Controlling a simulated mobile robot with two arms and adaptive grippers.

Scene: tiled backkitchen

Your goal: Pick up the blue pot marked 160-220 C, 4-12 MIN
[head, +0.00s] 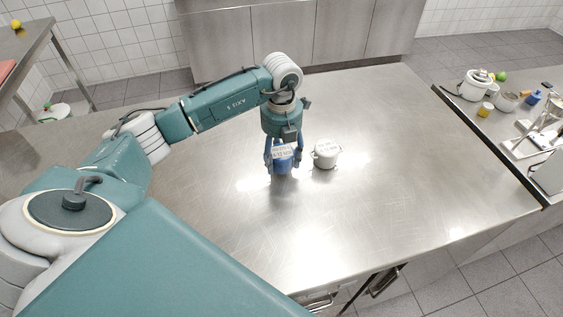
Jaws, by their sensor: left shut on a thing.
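A small blue pot (283,166) with a pale label on top is on or just above the steel table, near its middle. The label's print is too small to read. My left gripper (282,158) points down over the blue pot, with its fingers on either side of it, shut on it. I cannot tell whether the pot's base touches the table. A white pot (325,155) with a pale label on top stands close by to the right, apart from the gripper. My right gripper is not in view.
The steel table (400,130) is otherwise clear around the two pots. A counter at the right holds a larger white pot (474,86), a yellow item (486,109) and a blue item (534,97). Another table (22,45) stands at the far left.

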